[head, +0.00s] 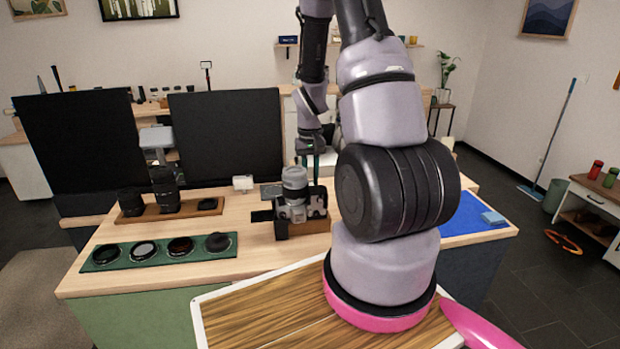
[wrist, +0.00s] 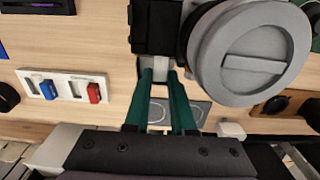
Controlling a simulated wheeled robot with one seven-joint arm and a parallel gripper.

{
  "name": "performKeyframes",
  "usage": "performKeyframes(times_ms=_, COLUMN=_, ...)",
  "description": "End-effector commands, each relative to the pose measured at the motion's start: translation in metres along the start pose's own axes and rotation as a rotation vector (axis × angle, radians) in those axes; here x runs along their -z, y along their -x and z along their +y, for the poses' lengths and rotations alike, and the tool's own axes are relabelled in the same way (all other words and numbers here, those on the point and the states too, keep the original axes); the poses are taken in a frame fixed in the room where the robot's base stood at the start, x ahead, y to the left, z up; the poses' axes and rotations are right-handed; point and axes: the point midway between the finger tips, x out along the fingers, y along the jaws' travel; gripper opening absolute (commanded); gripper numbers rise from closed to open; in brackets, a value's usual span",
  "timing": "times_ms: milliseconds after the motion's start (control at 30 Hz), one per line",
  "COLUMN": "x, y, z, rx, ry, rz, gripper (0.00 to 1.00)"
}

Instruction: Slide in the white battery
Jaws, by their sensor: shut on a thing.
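The white battery (wrist: 157,67) shows as a small pale block between my green fingertips in the wrist view. My gripper (wrist: 161,76) is shut on it. The battery's far end meets the edge of the black camera part (wrist: 155,28); I cannot tell how much of it is inside. The camera (head: 295,206) stands on a wooden stand on the table, its grey lens upward. The round grey lens cap (wrist: 250,62) is beside my fingers in the wrist view. In the head view my gripper (head: 316,168) is just behind the camera, partly hidden.
A white holder (wrist: 62,74) carries a blue block (wrist: 48,89) and a red block (wrist: 94,92). Grey squares (wrist: 200,113) with circles lie under my fingers. A green tray of filters (head: 158,251) and a lens board (head: 170,211) are at the left.

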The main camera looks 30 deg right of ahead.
Motion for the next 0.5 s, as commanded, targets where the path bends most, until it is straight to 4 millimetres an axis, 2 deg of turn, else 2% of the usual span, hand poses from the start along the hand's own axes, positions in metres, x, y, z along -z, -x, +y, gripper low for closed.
performKeyframes(times_ms=500, x=-0.0082, y=0.0002, z=-0.0001, rx=0.0, ry=0.0, rz=-0.001, gripper=0.0)
